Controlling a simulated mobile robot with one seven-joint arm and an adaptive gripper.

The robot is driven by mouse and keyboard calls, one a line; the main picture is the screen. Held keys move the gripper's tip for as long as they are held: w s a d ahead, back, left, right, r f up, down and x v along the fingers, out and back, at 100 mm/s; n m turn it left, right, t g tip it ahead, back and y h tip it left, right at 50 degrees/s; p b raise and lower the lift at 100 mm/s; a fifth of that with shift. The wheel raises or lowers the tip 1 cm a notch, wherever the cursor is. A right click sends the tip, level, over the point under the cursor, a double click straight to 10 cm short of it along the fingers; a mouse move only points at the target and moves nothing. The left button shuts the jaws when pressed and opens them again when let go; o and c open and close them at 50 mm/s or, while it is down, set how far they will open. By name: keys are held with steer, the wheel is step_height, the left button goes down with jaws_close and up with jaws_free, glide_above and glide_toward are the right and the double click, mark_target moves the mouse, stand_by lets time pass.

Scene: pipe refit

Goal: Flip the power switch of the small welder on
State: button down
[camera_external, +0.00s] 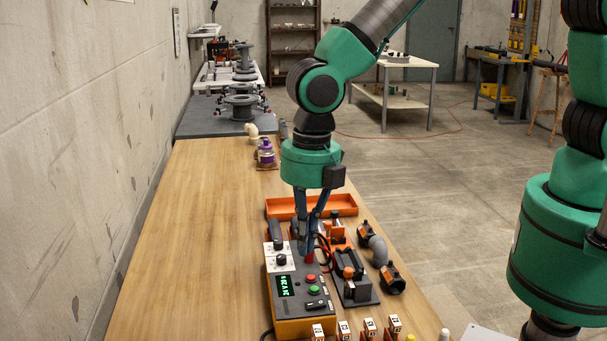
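The small welder (283,319) is a grey-topped box with an orange body at the front of the wooden bench. Its top carries a lit green display (285,285), black knobs, a red button (311,278), a green button (312,289) and a black switch-like part (316,304). Which part is the power switch, and its position, I cannot tell. My gripper (307,252) points down over the welder's back right part, behind the buttons. Its fingers converge at the tips and look shut. A small red part shows just below the tips; contact is unclear.
An orange tray (340,204) lies behind the welder. Grey pipe fittings (378,250) and a black clamp-like fixture (358,291) stand close on the right. Several small labelled orange-and-white blocks (369,327) line the front. The bench's left side (190,250) is clear, beside a concrete wall.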

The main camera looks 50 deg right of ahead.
steer(key=shift+w+a+r, duration=0.1)
steer(key=shift+r, duration=0.8)
steer(key=w+d+r+m+t, duration=0.15)
steer(key=d+r+m, duration=0.45)
steer(key=d+r, duration=0.65)
steer(key=w+d+r+m+t, duration=0.15)
steer(key=d+r+m, duration=0.6)
steer(key=d, duration=0.85)
steer(key=s+d+r+m+b, duration=0.1)
steer(key=s+d+r+m, duration=0.25)
steer(key=d, duration=0.35)
steer(key=s+d+r+m, duration=0.25)
steer(key=d+r, duration=0.25)
steer(key=d, duration=0.3)
steer(key=s+d+m+t, duration=0.2)
steer(key=s+d+m, duration=0.5)
steer(key=s+d, duration=0.3)
steer(key=shift+s+d+b, duration=0.15)
steer(key=shift+s+b, duration=0.2)
steer(key=shift+s, duration=0.65)
